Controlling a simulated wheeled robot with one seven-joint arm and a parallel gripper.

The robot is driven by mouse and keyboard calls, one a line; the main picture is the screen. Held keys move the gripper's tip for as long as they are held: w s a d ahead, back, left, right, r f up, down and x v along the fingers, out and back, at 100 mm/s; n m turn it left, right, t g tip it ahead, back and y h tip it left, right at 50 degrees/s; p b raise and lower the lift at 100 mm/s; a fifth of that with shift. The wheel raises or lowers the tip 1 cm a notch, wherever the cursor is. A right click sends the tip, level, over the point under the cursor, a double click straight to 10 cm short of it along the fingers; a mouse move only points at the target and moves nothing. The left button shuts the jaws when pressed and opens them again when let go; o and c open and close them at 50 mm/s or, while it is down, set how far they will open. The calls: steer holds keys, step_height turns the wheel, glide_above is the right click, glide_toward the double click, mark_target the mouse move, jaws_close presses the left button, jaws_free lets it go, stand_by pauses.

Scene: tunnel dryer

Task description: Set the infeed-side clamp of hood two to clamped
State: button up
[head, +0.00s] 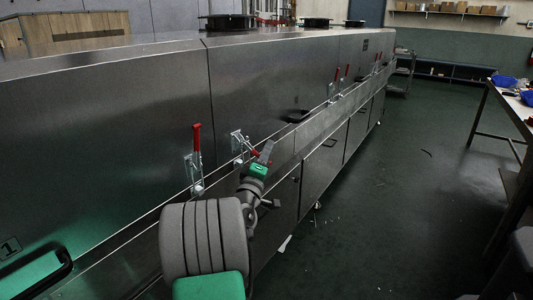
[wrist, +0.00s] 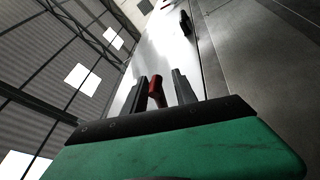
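Hood two (head: 275,75) is the long steel cover panel right of the first seam. Its near-end toggle clamp (head: 238,142) has a red handle (head: 254,154) that slants out and down, away from the panel. My gripper (head: 266,149) is at this handle. In the wrist view the red handle (wrist: 155,88) stands between the two fingers of my gripper (wrist: 160,88), with a gap showing on both sides, so the fingers look open around it. The clamp's base and hook are not clear in the wrist view.
A neighbouring clamp with an upright red handle (head: 197,140) stands left of the seam, on the panel marked 1 (head: 10,248). A black pull handle (head: 298,116) sits farther along hood two. More clamps follow beyond. The green floor (head: 360,210) to the right is mostly clear.

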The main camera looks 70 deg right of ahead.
jaws_close()
stand_by(1.2)
